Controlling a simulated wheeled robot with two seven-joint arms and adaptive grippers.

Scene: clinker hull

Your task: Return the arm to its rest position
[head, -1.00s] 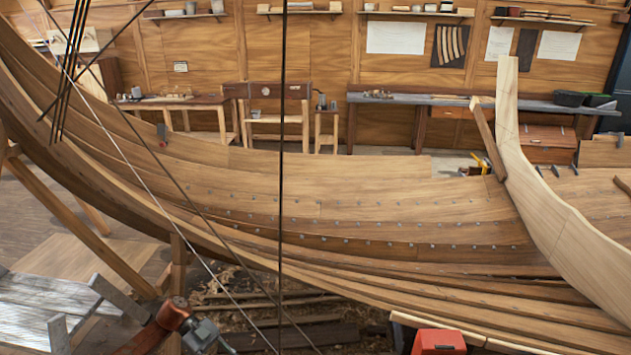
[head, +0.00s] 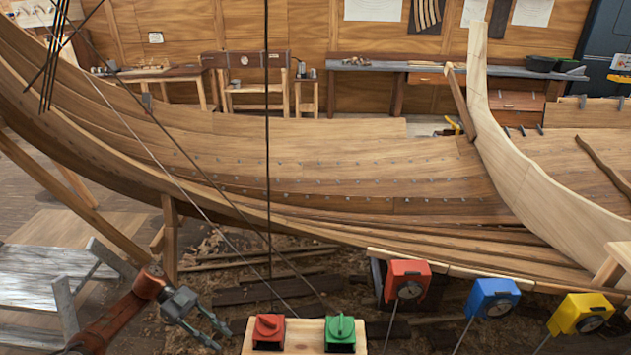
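My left arm (head: 116,318) comes in from the lower left, red-brown with a grey gripper (head: 221,336). The gripper's two thin fingers are spread apart with nothing visible between them. It hangs in front of the wooden hull (head: 330,165), over the shavings-covered floor and left of a small wooden board with a red knob box (head: 268,330) and a green knob box (head: 339,332). It appears apart from both boxes. My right arm and gripper are not in view.
A red box (head: 407,278), a blue box (head: 491,296) and a yellow box (head: 580,312), each with a round dial, stand at lower right on thin rods. A grey wooden bench (head: 40,275) is at lower left. Dark lines hang across the view.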

